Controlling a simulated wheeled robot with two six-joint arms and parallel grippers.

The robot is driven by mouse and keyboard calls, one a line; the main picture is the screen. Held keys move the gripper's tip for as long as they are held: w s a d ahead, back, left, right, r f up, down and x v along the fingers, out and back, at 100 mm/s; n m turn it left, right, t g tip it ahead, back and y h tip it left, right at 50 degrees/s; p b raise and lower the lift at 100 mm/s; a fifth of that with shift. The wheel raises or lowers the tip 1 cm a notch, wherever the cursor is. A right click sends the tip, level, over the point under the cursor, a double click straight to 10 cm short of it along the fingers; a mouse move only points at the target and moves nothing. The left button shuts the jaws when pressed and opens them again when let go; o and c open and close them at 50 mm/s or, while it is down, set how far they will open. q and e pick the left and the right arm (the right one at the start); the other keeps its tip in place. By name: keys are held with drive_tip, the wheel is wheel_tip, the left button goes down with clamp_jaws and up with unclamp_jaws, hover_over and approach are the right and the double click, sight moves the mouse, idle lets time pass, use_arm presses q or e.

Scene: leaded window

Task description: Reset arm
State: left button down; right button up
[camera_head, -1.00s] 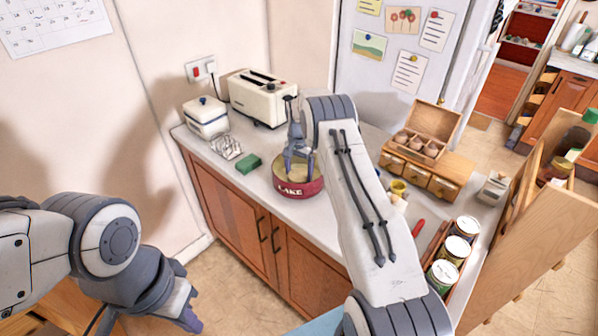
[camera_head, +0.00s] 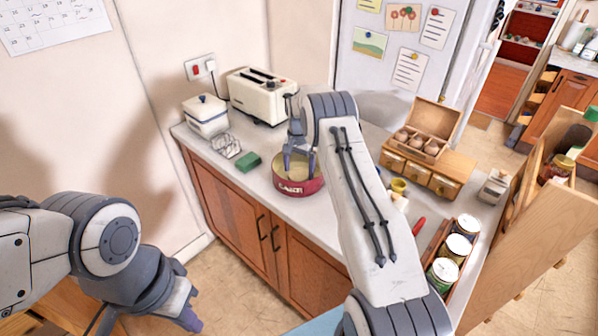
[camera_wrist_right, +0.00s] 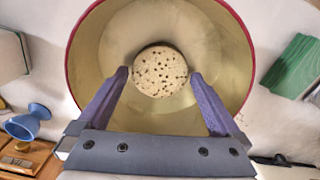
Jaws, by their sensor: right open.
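A round cake tin with a red outside and a pale gold inside (camera_head: 299,187) stands open on the counter. My right gripper (camera_head: 300,170) reaches down at the tin's mouth. In the right wrist view the right gripper (camera_wrist_right: 158,74) is open, and its two purple fingers are apart. A round, pale, dark-speckled piece (camera_wrist_right: 160,71) lies inside the tin, seen between the fingertips, and nothing looks gripped. My left gripper (camera_head: 190,318) hangs low at the left, away from the counter. Whether its fingers are open is unclear.
A green sponge (camera_head: 248,163), a wire object (camera_head: 225,146), a white lidded box (camera_head: 206,116) and a toaster (camera_head: 261,97) stand left of and behind the tin. A wooden drawer box (camera_head: 427,170) and a rack of cans (camera_head: 450,255) stand to the right.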

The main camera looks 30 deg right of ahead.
sight(299, 173)
wheel_tip(299, 173, up, 9)
drive_tip(key=b, duration=0.2)
drive_tip(key=s+a+r+n, duration=0.45)
drive_tip(key=s+a, duration=0.25)
drive_tip(key=a, duration=0.5)
drive_tip(key=s+a+r+n, duration=0.4)
drive_tip(key=s+a+r, duration=0.25)
drive_tip(key=a, duration=0.55)
drive_tip(key=s+a+f+n, duration=0.1)
drive_tip(key=s+n, duration=0.2)
drive_tip(key=s, duration=0.6)
drive_tip(key=s+a+n, duration=0.1)
drive_tip(key=s+n, duration=0.2)
drive_tip(key=s, duration=0.7)
drive_tip(key=s+a+f+n+y, duration=0.1)
drive_tip(key=s+n, duration=0.3)
drive_tip(key=s, duration=0.6)
drive_tip(key=shift+a+f, duration=0.35)
drive_tip(key=shift+a, duration=0.25)
